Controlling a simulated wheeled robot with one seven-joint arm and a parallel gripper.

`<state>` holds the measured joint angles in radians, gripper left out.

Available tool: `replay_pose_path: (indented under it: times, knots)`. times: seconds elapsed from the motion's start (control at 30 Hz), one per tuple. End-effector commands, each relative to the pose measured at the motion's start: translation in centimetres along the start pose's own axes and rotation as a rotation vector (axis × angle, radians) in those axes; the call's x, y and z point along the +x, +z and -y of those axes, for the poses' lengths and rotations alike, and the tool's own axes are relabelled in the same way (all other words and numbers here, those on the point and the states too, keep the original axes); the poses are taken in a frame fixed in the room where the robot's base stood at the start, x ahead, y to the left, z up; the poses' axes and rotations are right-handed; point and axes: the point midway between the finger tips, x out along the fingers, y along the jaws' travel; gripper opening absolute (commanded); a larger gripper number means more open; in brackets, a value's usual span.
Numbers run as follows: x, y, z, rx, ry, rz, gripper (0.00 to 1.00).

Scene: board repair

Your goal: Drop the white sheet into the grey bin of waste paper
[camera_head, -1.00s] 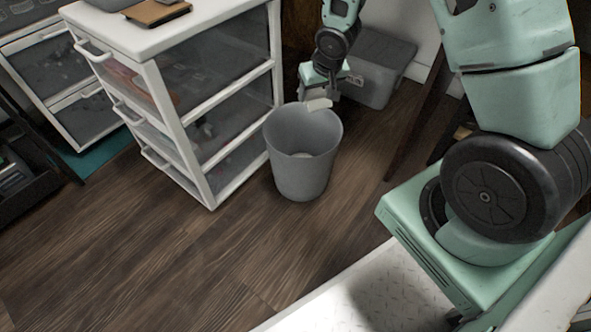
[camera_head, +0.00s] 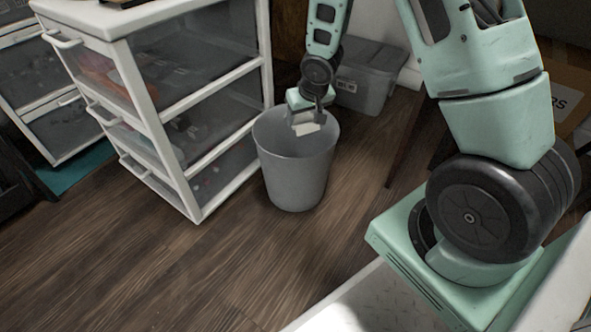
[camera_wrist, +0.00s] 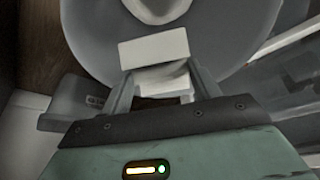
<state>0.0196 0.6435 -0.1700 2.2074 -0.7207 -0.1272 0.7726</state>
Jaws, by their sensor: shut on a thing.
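The white sheet (camera_head: 307,129) is a small pale rectangle held in my gripper (camera_head: 306,114). It is at the mouth of the grey bin (camera_head: 296,183), which stands upright on the floor. In the wrist view the sheet (camera_wrist: 153,48) sticks out past the fingertips of my gripper (camera_wrist: 160,88), which is shut on it. The bin's inner wall (camera_wrist: 232,35) surrounds it there. A pale round patch (camera_wrist: 160,8) shows deeper in the bin; I cannot tell if it is paper or the bin's bottom.
A white drawer unit (camera_head: 185,140) with clear fronts stands close to the left of the bin. A grey lidded box (camera_head: 362,82) is behind it on the right. The wooden floor (camera_head: 190,270) in front is clear.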

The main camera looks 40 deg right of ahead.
Motion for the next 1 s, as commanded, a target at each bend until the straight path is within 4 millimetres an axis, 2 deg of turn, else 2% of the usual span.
replay_pose_path:
  times: [0.03, 0.1, 0.37, 0.4, 0.5, 0.8, 0.87, 1.0]
  knots:
    - [0.8, 0.3, 0.0, 0.000, 0.000, 0.000, 0.41]
    - [1.1, 0.4, 0.0, 0.000, 0.000, 0.000, 0.41]
    - [1.0, 0.4, 0.0, 0.001, 0.000, 0.000, 0.41]
    - [1.0, 0.4, 0.0, 0.001, 0.000, 0.000, 0.64]
    - [1.0, 0.4, 0.0, 0.001, 0.000, 0.000, 0.87]
    - [0.7, 0.4, 0.0, 0.001, 0.000, 0.000, 0.87]
    - [0.3, 0.3, 0.0, 0.001, 0.000, 0.000, 0.87]
    - [-2.0, 0.1, 0.0, 0.002, 0.000, -0.001, 0.87]
